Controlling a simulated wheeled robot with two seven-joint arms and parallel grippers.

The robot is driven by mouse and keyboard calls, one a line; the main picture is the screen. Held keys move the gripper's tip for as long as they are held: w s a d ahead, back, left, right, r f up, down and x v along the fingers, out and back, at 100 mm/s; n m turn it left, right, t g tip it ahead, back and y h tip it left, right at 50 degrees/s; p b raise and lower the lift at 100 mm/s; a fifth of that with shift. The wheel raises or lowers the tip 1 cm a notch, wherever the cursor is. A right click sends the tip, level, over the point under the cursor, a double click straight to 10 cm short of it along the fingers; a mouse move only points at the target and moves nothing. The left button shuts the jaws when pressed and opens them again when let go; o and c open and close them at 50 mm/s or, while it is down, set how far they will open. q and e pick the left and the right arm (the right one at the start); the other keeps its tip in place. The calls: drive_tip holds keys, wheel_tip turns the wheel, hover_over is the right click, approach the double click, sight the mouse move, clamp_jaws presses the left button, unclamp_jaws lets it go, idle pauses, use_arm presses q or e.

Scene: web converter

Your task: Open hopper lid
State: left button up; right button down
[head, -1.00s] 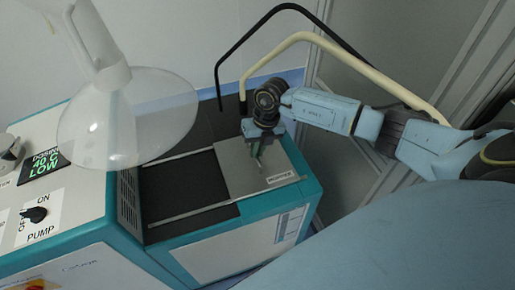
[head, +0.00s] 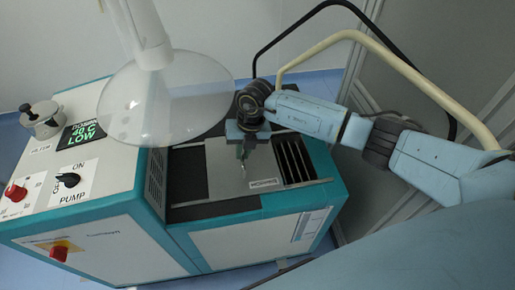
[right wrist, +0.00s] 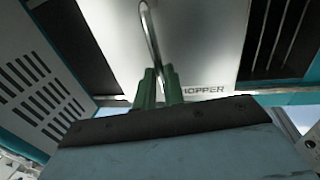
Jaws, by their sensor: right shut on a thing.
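The hopper lid (head: 224,174) is a flat grey plate on top of the teal and white machine, labelled HOPPER. It sits between two rails, near the middle of the dark top. On its right, a dark slotted opening (head: 293,158) with thin dividers is uncovered. My right gripper (head: 243,154) points down over the lid and is shut on its metal handle. In the right wrist view, the green fingers (right wrist: 157,88) close around the curved silver handle (right wrist: 149,30), with the lid (right wrist: 200,45) behind. My left gripper is not in view.
A translucent funnel-shaped cover (head: 165,100) hangs over the left of the machine. The control panel has a pump knob (head: 69,180), a red button (head: 16,192) and a green display (head: 82,133). Black and cream hoses loop behind my right arm.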

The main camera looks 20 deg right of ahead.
drive_tip(key=c, duration=1.5)
unclamp_jaws()
